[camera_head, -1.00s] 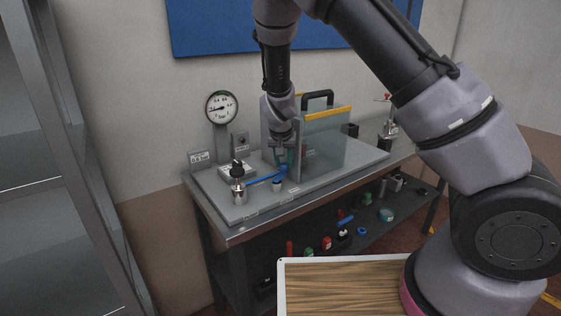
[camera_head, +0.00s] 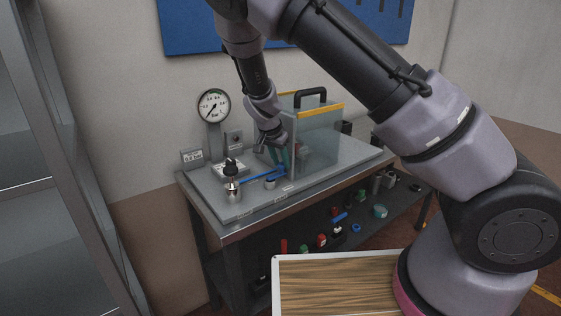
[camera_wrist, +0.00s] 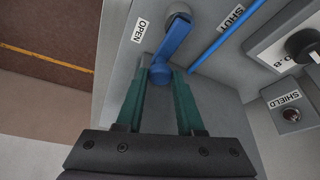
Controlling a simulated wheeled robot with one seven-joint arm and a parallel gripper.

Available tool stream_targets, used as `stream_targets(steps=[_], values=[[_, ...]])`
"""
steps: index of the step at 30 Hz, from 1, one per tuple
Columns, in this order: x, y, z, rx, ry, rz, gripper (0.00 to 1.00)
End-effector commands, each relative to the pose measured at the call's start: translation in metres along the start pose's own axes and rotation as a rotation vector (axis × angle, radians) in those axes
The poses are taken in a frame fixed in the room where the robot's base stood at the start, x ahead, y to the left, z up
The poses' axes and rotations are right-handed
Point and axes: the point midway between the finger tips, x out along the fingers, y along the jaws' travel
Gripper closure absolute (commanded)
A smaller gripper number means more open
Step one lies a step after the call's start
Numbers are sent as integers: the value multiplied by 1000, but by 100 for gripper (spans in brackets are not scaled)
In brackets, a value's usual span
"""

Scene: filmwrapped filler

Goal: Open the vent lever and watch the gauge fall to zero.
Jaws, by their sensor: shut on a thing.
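The blue vent lever (camera_wrist: 174,42) runs from its round pivot to a knobbed end in the wrist view, lying on the side of the OPEN label (camera_wrist: 140,30), away from the SHUT label (camera_wrist: 230,18). My gripper (camera_wrist: 160,78) has its green fingertips closed on the knobbed end. In the head view my gripper (camera_head: 278,153) reaches down, tilted, beside the clear shield (camera_head: 318,138); the lever is partly hidden there. The round white gauge (camera_head: 213,105) stands on a post at the back left of the bench; its needle points to the lower left, near the scale's low end.
A blue pipe (camera_wrist: 226,38) runs along the bench plate beside the lever. Loose parts lie on the lower shelf.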

Motion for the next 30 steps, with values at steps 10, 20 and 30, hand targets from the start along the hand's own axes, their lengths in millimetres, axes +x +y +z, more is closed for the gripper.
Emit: stream_targets(steps=[10,20,30], values=[[1,1,2,-2,-4,2,34],[-2,0,1,-2,-2,0,34],[-58,-1,2,-3,-3,-3,34]])
